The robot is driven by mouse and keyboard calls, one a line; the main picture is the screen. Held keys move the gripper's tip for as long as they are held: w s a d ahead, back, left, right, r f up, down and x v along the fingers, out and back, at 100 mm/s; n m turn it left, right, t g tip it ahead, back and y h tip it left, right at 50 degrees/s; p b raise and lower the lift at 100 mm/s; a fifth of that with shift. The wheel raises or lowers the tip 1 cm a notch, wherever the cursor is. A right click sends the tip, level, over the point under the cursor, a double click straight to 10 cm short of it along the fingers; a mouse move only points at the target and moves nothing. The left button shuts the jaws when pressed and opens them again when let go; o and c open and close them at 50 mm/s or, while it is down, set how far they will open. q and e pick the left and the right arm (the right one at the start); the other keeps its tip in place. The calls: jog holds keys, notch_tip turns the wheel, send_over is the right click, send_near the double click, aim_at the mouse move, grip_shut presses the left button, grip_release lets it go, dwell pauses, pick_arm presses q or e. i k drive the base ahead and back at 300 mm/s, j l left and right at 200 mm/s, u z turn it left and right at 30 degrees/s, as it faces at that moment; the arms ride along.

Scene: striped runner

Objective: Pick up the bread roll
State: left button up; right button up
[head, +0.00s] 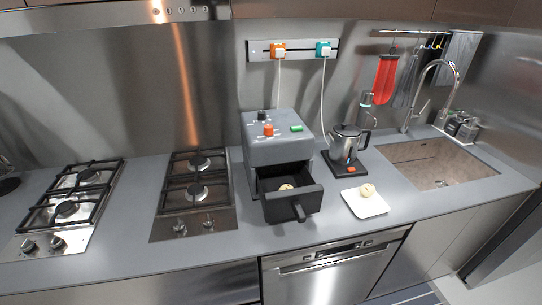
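A small round beige bread roll (367,190) rests on a white square plate (372,209) on the grey counter, right of the air fryer. The air fryer (277,150) has its dark drawer (291,208) pulled out toward the front. A similar small pale round item (286,187) lies inside the drawer; it is too small to tell for certain what it is. Neither of my grippers is in the head view.
A metal kettle (346,145) stands on its dark base behind the plate. The sink (438,163) with a tall faucet is at the right. Two gas hobs (198,190) are at the left. White cords run from the wall sockets. Clear counter lies in front of the sink.

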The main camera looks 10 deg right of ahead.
aim_at(367, 190)
jog(key=i+l, duration=0.15)
jog(key=l, duration=0.2)
jog(key=i+l, duration=0.1)
jog(key=l, duration=0.3)
jog(key=i+l, duration=0.15)
jog(key=l, duration=0.2)
jog(key=i+l, duration=0.1)
jog(key=l, duration=0.25)
jog(key=i+l, duration=0.15)
jog(key=l, duration=0.2)
